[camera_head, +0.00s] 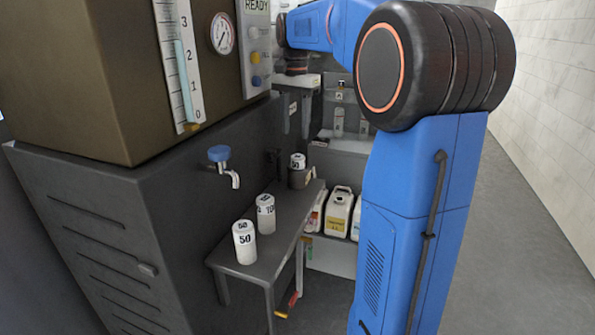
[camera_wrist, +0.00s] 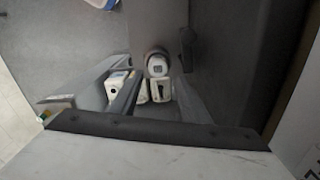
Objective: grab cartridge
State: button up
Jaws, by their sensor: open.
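A white cartridge (camera_head: 298,161) marked 50 stands upright in a dark round holder (camera_head: 299,178) at the far end of the grey bench. In the wrist view the round white cartridge top (camera_wrist: 157,67) shows ahead, between the lines of the two fingers. Two more white cartridges, one (camera_head: 244,243) nearer and one (camera_head: 265,214) behind it, stand upright on the bench. My gripper (camera_head: 297,122) is open and empty, above the far cartridge and apart from it.
White jugs (camera_head: 339,212) stand on a low shelf beside the bench (camera_head: 270,262). A blue-handled tap (camera_head: 220,165) sticks out of the dark machine at left. A grey shelf (camera_head: 345,145) is on the back wall. The floor at right (camera_head: 530,240) is clear.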

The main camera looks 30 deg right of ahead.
send_over(297, 156)
jog(key=f, duration=0.5)
jog(key=shift+s+a+f, duration=0.1)
jog(key=shift+a, duration=0.2)
jog(key=shift+d+f, duration=0.15)
jog(key=shift+f, duration=1.2)
jog(key=shift+d+f, duration=0.15)
jog(key=shift+f, duration=1.15)
jog(key=c, duration=0.9)
